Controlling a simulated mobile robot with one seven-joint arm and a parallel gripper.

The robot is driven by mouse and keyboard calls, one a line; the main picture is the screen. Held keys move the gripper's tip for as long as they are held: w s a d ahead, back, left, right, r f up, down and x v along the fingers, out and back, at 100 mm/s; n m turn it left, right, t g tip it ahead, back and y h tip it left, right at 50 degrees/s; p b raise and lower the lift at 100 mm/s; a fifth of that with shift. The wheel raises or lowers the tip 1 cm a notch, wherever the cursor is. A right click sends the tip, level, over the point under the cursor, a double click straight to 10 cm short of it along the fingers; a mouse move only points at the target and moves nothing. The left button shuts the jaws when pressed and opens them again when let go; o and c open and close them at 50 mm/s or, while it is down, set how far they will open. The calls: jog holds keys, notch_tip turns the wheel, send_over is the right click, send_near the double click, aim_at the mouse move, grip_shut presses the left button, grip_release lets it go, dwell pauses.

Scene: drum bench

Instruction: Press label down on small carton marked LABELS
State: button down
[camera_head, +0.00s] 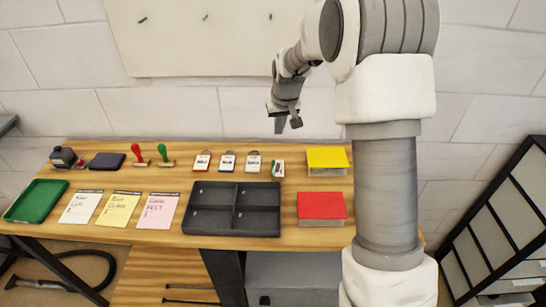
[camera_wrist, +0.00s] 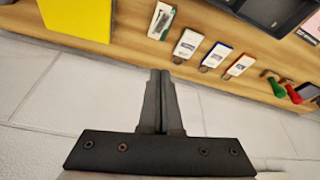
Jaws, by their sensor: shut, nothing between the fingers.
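My gripper (camera_head: 288,125) is above and behind the bench's back edge, apart from the carton. In the wrist view, its fingers (camera_wrist: 160,75) are together and hold nothing.
A black divided tray (camera_head: 235,208) lies in front. Red and green stamps (camera_head: 163,155) are further left.

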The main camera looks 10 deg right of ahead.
jog(key=w+x, duration=0.1)
jog(key=x, duration=0.2)
jog(key=b, duration=0.4)
send_over(277, 165)
jog(key=s, duration=0.1)
jog(key=shift+s+f, duration=0.1)
jog(key=shift+f, duration=3.65)
jog(key=shift+f+b, duration=1.8)
jog(key=shift+f, duration=0.45)
jog(key=shift+r, duration=0.1)
jog(key=shift+r+p, duration=1.65)
jog(key=shift+r, duration=1.4)
